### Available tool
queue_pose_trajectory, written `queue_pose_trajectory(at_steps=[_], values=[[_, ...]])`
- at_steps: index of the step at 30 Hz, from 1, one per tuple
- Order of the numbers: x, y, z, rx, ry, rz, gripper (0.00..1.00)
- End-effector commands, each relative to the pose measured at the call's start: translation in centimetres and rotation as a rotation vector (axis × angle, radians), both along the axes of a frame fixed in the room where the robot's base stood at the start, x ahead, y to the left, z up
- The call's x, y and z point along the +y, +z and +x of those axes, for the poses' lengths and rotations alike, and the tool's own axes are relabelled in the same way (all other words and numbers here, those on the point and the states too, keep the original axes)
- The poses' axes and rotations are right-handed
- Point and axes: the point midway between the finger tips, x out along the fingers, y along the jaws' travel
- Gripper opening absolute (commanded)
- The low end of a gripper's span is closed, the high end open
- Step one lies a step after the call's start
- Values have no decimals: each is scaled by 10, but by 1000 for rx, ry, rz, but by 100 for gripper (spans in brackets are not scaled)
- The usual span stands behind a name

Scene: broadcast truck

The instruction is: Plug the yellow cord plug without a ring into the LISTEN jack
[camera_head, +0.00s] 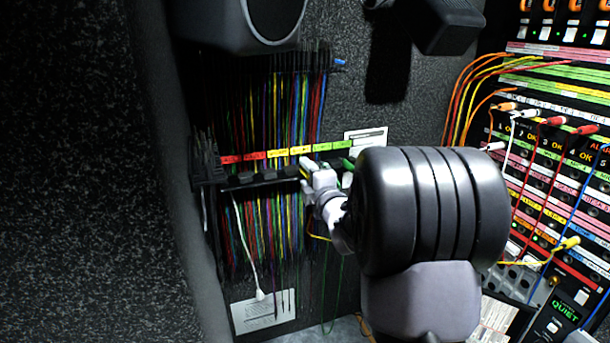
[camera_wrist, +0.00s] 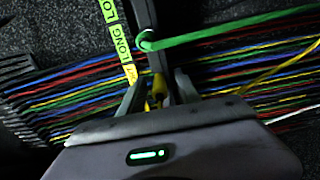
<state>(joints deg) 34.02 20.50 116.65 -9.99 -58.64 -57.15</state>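My gripper (camera_head: 308,168) is at the dark rail of the cord rack in the head view. In the wrist view its two grey fingers (camera_wrist: 160,82) stand apart on either side of a yellow plug (camera_wrist: 158,90), with gaps visible beside it. The plug is partly hidden by the gripper body, so I cannot tell whether it has a ring. Another yellow plug (camera_head: 568,243) is on the patch panel at the right, on a yellow cord. The panel's labels are too small to read, so I cannot pick out the LISTEN jack.
The rack (camera_head: 250,182) holds many hanging coloured cords. A green cord (camera_wrist: 230,32) loops close beside my fingers. The patch panel (camera_head: 550,180) has several orange, white and red plugs with cords hanging across it. A black speaker (camera_head: 235,25) is above the rack.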

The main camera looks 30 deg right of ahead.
Motion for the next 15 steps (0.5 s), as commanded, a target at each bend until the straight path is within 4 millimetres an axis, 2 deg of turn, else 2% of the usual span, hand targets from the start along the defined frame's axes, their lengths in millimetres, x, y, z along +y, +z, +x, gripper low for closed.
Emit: queue_pose_trajectory(at_steps=[7, 12, 13, 15], values=[[0, 0, 0, 0, 0, 0, 37], [0, 1, 0, -1, 1, -1, 4], [0, 1, 0, -2, 1, -1, 0], [0, 2, 0, -3, 1, -2, 0]])
